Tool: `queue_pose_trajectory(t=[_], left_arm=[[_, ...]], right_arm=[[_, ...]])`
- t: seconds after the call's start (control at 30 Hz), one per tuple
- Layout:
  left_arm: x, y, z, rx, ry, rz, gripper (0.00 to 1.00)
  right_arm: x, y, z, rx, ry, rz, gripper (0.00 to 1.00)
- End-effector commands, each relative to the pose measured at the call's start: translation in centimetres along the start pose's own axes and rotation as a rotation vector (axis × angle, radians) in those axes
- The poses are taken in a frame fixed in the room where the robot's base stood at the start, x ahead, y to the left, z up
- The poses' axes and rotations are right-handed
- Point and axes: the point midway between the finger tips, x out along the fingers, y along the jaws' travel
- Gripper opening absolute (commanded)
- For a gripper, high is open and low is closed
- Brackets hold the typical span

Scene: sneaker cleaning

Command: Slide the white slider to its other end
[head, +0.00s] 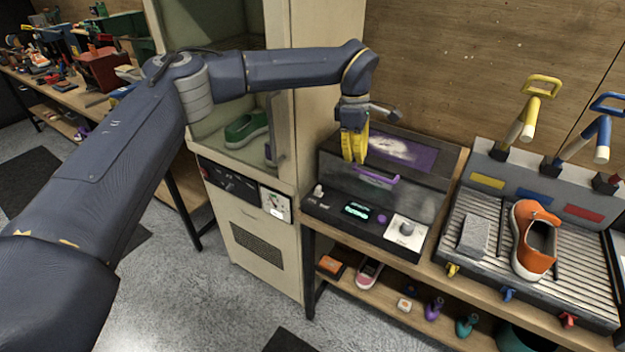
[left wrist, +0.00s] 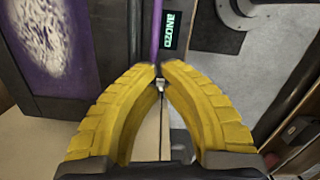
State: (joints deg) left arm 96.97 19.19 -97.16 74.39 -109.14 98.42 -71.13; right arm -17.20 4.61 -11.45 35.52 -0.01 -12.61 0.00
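The white slider (head: 318,190) is a small upright white knob at the left end of the dark machine's front control panel (head: 345,218). My left gripper (head: 353,160) has yellow fingers pointing down over the machine's lid. It is above and to the right of the slider, apart from it, close to the left end of the purple handle (head: 378,179). In the left wrist view its fingertips (left wrist: 160,68) are nearly together, with nothing clearly held. A small pale piece shows between the fingers there; I cannot tell what it is. My right gripper is not in view.
A lit green display (head: 356,210), a purple knob (head: 382,218) and a grey dial (head: 406,228) share the panel. A tall cream cabinet (head: 285,130) stands close on the left. An orange sneaker (head: 534,240) lies on the grooved rack (head: 580,270) at right.

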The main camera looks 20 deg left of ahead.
Motion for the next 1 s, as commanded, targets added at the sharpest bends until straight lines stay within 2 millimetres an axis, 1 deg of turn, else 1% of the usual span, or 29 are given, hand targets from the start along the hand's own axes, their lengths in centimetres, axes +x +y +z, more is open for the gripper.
queue_pose_trajectory(t=[0.03,0.1,0.2,0.3,0.43,0.57,0.67,0.77,1.0], left_arm=[[1.3,0.3,-2.0,0.033,0.084,0.008,0.0],[2.6,0.7,-4.5,0.074,0.179,0.014,0.0],[3.8,1.0,-7.3,0.12,0.281,0.014,0.0],[4.4,1.2,-9.3,0.154,0.354,0.013,0.0],[4.8,1.4,-10.9,0.182,0.413,0.01,0.0],[5.2,1.4,-11.8,0.193,0.438,0.006,0.0],[5.9,1.5,-12.2,0.195,0.443,0.005,0.0],[7.1,1.5,-12.8,0.193,0.441,0.004,0.0],[10.4,1.6,-14.2,0.193,0.439,0.004,0.0]], right_arm=[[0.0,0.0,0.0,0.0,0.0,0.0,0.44],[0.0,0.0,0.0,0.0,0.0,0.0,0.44],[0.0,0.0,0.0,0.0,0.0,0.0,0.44],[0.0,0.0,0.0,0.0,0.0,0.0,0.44],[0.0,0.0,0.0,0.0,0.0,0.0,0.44],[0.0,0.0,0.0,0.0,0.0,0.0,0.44],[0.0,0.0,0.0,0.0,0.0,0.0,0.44],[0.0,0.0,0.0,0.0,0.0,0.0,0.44],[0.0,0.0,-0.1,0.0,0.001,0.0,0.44]])
